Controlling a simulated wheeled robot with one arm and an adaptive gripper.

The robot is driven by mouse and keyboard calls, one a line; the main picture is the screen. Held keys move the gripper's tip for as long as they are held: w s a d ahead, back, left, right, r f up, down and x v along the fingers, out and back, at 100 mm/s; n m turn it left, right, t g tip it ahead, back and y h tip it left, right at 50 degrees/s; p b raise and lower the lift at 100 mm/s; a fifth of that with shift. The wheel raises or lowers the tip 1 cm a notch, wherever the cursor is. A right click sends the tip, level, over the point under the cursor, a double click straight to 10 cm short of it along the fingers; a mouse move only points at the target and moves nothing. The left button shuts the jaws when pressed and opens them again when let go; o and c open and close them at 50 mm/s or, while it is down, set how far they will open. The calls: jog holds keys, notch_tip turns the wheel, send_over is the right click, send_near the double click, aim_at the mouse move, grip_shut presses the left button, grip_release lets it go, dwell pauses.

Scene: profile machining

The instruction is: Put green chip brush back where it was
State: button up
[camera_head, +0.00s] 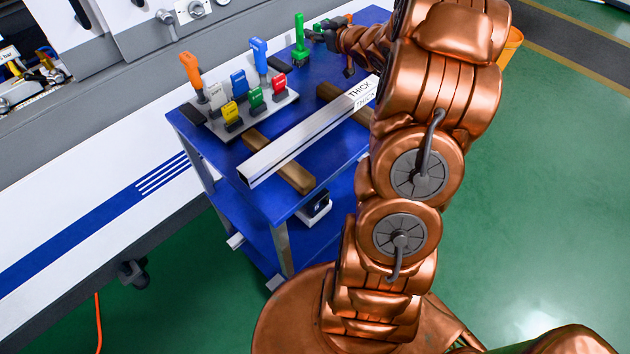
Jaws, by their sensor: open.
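The green chip brush (299,38) stands upright with its dark bristles down on the blue cart top, near its far edge. My gripper (313,36) is at the far side of the cart, just right of the brush's handle. It is small in view and partly hidden by my copper arm. It is open, and a narrow gap seems to separate it from the handle. I cannot tell whether a fingertip touches the brush.
A blue brush (259,55) and an orange brush (191,70) stand to the left. A grey rack (263,117) holds several coloured tags. A long metal profile (300,137) marked THICK lies on wooden blocks (285,170). A machine (90,130) borders the cart on the left.

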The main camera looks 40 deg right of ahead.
jog(key=s+a+g, duration=0.5)
jog(key=s+a, duration=0.6)
jog(key=s, duration=0.3)
jog(key=s+a+f+g, duration=0.1)
jog(key=s+a+g, duration=0.5)
jog(key=s+a, duration=0.6)
jog(key=s+a+f+g, duration=0.1)
jog(key=s+a+g, duration=0.5)
jog(key=s+a, duration=0.5)
jog(key=s, duration=0.6)
jog(key=shift+s+a+m+y, duration=0.25)
jog(key=shift+s+m+y, duration=0.1)
jog(key=shift+m+y, duration=0.05)
jog(key=shift+c, duration=0.4)
